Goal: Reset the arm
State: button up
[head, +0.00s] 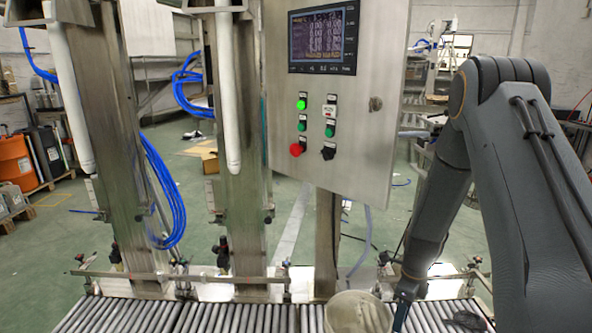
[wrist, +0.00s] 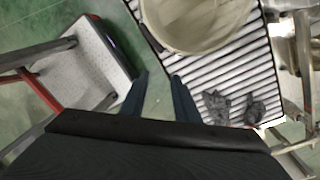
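My arm comes down from the right side of the head view. My gripper (head: 402,312) is low beside a pale round bucket (head: 358,313) on the roller conveyor, and the frame edge cuts off its lower part. In the wrist view my gripper (wrist: 162,95) has its two dark fingers apart, with only green floor showing between them. The bucket (wrist: 195,25) is beyond the fingertips, up and to the right, and its top is cut off. I cannot tell if a finger touches it.
The roller conveyor (head: 235,318) spans the front. A control panel cabinet (head: 340,130) and two steel filling columns (head: 238,150) stand behind it. Crumpled grey pieces (wrist: 217,105) lie on the rollers. A light grey platform with a red frame (wrist: 85,65) is at left in the wrist view.

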jog(key=s+a+r+n+b, duration=0.1)
jog(key=s+a+r+n, duration=0.2)
jog(key=r+n, duration=0.3)
jog(key=s+a+r+n+b, duration=0.1)
jog(key=s+a+r+n, duration=0.25)
jog(key=r+n, duration=0.3)
jog(key=s+a+r+n+b, duration=0.1)
jog(key=s+a+r+n, duration=0.1)
jog(key=s+n, duration=0.4)
jog(key=s+a+r+n+b, duration=0.1)
jog(key=s+a+r+n, duration=0.1)
jog(key=s+r+n, duration=0.2)
jog(key=s+n, duration=0.3)
jog(key=shift+s+r+t+h, duration=0.2)
jog(key=shift+t+h, duration=0.1)
jog(key=shift+h, duration=0.1)
jog(key=shift+a, duration=0.25)
